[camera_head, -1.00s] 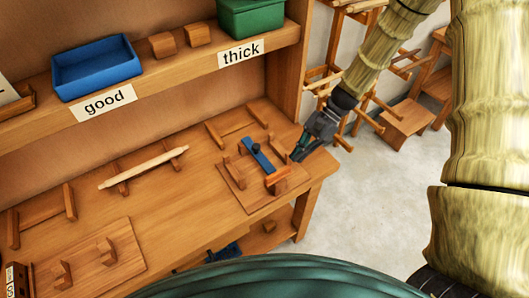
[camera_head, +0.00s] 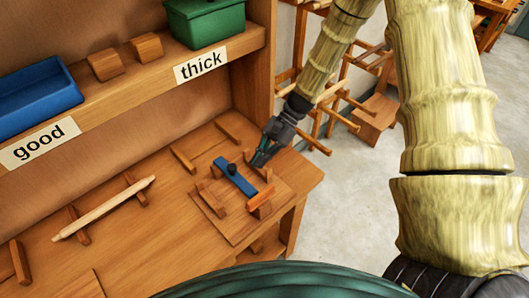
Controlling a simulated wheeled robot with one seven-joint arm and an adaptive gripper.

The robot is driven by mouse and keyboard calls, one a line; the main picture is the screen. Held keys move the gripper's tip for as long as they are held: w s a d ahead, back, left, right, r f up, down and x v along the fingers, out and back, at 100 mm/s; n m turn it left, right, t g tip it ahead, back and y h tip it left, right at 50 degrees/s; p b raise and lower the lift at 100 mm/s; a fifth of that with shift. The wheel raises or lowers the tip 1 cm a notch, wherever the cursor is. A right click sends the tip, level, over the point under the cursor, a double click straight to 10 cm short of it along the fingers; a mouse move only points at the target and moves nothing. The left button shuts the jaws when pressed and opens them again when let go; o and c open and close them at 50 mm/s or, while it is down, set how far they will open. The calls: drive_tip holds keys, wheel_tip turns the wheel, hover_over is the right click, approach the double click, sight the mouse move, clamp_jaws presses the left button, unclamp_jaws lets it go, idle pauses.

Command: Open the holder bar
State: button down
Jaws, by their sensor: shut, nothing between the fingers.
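The holder bar is a blue bar (camera_head: 235,178) with a dark round knob near its middle. It lies across the wooden holder, which stands on a square wooden board (camera_head: 218,222) near the bench's right end. An orange-brown block (camera_head: 261,197) is at the bar's near end. My gripper (camera_head: 256,162) is shut and empty, just right of the bar's far half. It looks close to the bar, but I cannot tell whether it touches.
A pale wooden rod (camera_head: 103,208) rests on supports to the left on the bench (camera_head: 165,255). Above is a shelf with a green box (camera_head: 205,22), a blue tray (camera_head: 35,95) and wooden blocks. Wooden stools (camera_head: 375,115) stand on the floor at right.

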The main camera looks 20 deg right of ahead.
sight(234, 173)
drive_tip(key=shift+p+x, duration=0.75)
drive_tip(key=shift+x, duration=2.25)
